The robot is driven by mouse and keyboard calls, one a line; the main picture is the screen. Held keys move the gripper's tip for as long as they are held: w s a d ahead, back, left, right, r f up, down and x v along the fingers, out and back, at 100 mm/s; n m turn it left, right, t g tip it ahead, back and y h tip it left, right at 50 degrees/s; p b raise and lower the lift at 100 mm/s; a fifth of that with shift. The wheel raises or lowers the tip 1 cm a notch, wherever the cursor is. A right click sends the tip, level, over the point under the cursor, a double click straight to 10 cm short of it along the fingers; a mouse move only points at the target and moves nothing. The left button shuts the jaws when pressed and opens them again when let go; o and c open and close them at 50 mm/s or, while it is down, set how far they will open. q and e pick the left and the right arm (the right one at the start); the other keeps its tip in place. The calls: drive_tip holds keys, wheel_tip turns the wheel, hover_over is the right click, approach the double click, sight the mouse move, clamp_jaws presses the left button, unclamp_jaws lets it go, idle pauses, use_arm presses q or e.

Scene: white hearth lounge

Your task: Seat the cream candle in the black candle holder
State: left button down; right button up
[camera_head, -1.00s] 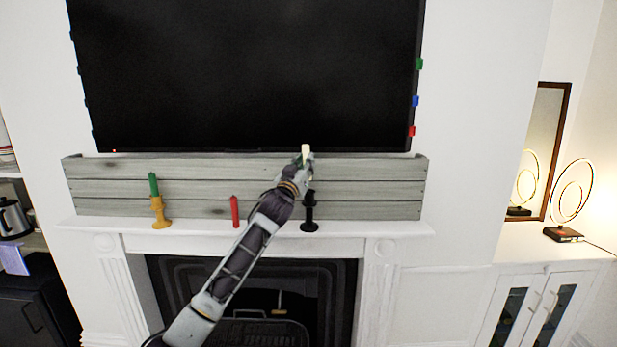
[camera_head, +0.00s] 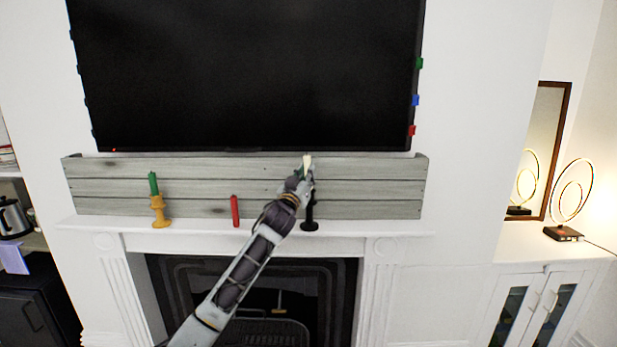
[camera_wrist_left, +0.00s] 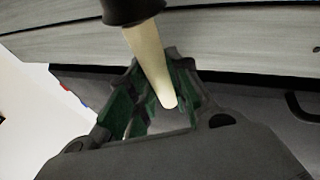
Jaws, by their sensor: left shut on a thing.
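The cream candle (camera_head: 307,161) stands nearly upright, its top showing above my left gripper (camera_head: 304,180). The gripper is shut on it. The black candle holder (camera_head: 310,225) stands on the mantel directly below, its upper part partly hidden by the gripper. In the left wrist view, which is upside down, the candle (camera_wrist_left: 148,55) runs between the green-padded fingers (camera_wrist_left: 155,108). Its lower end meets the rim of the dark holder cup (camera_wrist_left: 133,8). I cannot tell how deep it sits inside. My right gripper is not in view.
A green candle (camera_head: 153,184) stands in a yellow holder (camera_head: 159,211) on the mantel (camera_head: 190,235). A red candle (camera_head: 235,211) stands between that and my arm. A grey wooden panel (camera_head: 120,185) and a black television (camera_head: 250,75) are behind. The mantel's right end is clear.

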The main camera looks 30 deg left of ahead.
use_arm(q)
drive_tip(key=shift+w+r+g+p, duration=0.1)
drive_tip(key=shift+w+g+p, duration=0.15)
drive_tip(key=shift+p, duration=0.2)
drive_tip(key=shift+w+a+r+g+p, duration=0.15)
drive_tip(key=shift+w+g+p, duration=0.2)
drive_tip(key=shift+g+p, duration=0.6)
drive_tip(key=shift+w+h+p, duration=0.15)
drive_tip(key=shift+h+p, duration=0.15)
drive_tip(key=shift+p, duration=0.15)
drive_tip(key=shift+w+g+p, duration=0.2)
drive_tip(key=shift+g+p, duration=0.15)
drive_tip(key=shift+g, duration=0.15)
drive_tip(key=shift+f+p, duration=0.3)
drive_tip(key=shift+f, duration=0.5)
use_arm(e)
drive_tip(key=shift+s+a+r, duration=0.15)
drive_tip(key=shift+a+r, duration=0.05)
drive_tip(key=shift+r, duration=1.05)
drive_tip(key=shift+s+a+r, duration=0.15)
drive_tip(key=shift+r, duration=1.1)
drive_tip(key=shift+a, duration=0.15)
